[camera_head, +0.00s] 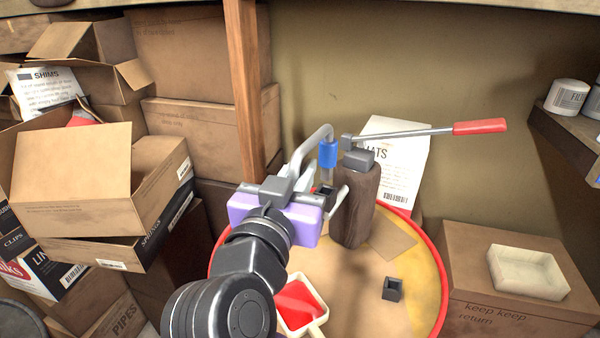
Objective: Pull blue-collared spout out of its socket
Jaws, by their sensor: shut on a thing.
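The spout is a bent grey pipe with a blue collar (328,153). Its bend is at the top, and one leg slopes down left behind my gripper. My gripper (322,192), with a purple body, is shut on the spout around its lower part. The pipe's lower end and its contact with the fingers are partly hidden. A small dark square piece shows near the fingers; I cannot tell whether it is a socket around the pipe. Another dark square socket (393,289) with an open top stands on the drum top (360,310), apart from the spout.
A brown post (357,205) stands right beside my gripper. A lever with a red handle (479,127) reaches right from its top. A red-filled white scoop (300,306) lies at the drum's front. Cardboard boxes (85,185) crowd the left; a box with a pale tray (527,272) is right.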

